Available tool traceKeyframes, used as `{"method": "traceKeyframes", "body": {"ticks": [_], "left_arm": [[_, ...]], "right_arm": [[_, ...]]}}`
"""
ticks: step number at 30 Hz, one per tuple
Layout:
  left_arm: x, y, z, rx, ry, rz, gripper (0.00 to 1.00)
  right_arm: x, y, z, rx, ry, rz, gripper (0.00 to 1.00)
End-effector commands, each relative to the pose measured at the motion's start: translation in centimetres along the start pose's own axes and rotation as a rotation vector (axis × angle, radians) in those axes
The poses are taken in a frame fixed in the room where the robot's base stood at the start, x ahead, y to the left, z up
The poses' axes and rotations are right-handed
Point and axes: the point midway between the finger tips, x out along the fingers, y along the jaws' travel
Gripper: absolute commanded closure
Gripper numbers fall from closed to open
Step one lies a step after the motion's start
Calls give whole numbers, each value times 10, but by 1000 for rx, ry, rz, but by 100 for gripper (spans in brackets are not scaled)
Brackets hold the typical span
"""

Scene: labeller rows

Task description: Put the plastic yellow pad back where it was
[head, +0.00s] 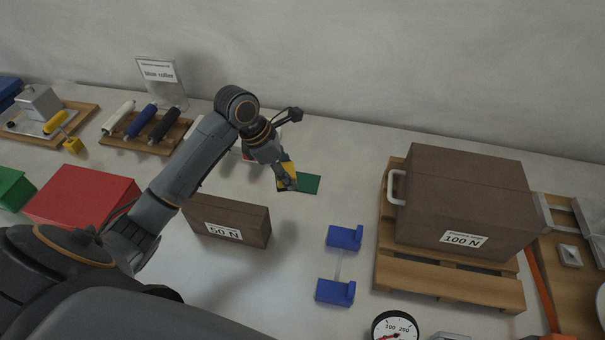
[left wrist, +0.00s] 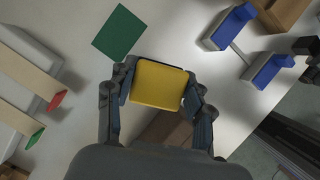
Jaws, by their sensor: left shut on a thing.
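The yellow pad (left wrist: 160,84) is held between the two fingers of my left gripper (left wrist: 158,95) in the left wrist view. In the head view the yellow pad (head: 288,172) shows partly, beside the fingers of my left gripper (head: 286,182). A flat green pad (head: 308,183) lies on the table just right of the gripper, and it also shows in the left wrist view (left wrist: 119,33). The yellow pad appears above the table; its exact height is hard to tell. My right gripper is not in view.
A brown 50 N box (head: 228,221) stands left of centre, in front of the gripper. Two blue brackets (head: 344,237) stand right of it. A large 100 N box (head: 465,205) sits on a wooden pallet (head: 450,281). A red box (head: 82,196) is at left.

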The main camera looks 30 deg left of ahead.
Motion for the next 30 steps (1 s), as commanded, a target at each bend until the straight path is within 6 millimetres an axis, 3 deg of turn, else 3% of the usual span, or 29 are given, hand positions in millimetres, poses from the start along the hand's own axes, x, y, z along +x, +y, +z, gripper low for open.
{"method": "traceKeyframes", "body": {"ticks": [6, 12, 22, 30], "left_arm": [[28, 41, 17, -1, 0, -1, 80], [68, 66, 16, 0, 0, -2, 80], [95, 82, 16, 3, 1, -2, 80], [122, 82, 5, 3, 1, 0, 80]], "right_arm": [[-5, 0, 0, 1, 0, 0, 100], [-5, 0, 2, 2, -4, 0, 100], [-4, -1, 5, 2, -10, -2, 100], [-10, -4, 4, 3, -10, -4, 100]]}}
